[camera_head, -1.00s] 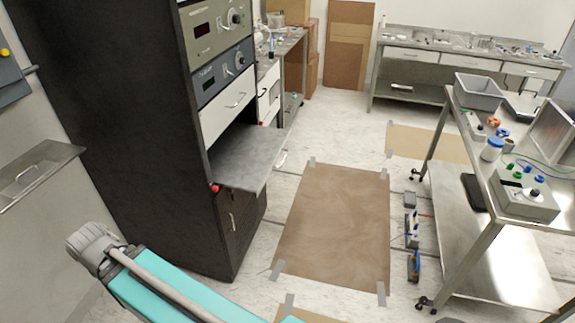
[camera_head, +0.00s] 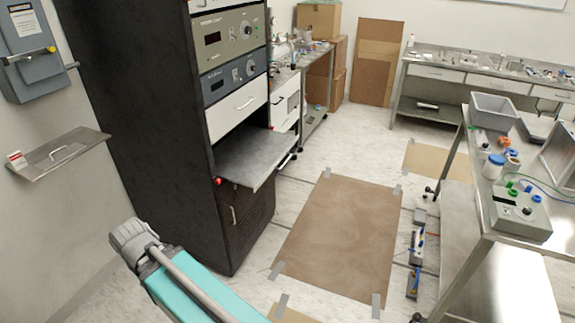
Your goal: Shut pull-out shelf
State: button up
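The pull-out shelf (camera_head: 257,158) is a grey metal plate that sticks out from the front of a tall black rack cabinet (camera_head: 150,120). It sits below a white drawer front (camera_head: 238,107) and above a dark lower door with a handle. My teal and grey arm (camera_head: 180,280) shows at the bottom left, in front of the cabinet and apart from the shelf. My gripper's fingers do not show in this view.
A brown mat (camera_head: 340,235) is taped to the floor right of the cabinet. Small tools (camera_head: 416,250) lie beside it. A metal cart (camera_head: 470,225) with a grey bin (camera_head: 494,110) stands at the right. A small wall shelf (camera_head: 58,153) juts out at the left.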

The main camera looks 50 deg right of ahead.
aim_at(248, 156)
jog(key=z, duration=1.6)
jog(key=i, duration=1)
jog(key=u, duration=0.05)
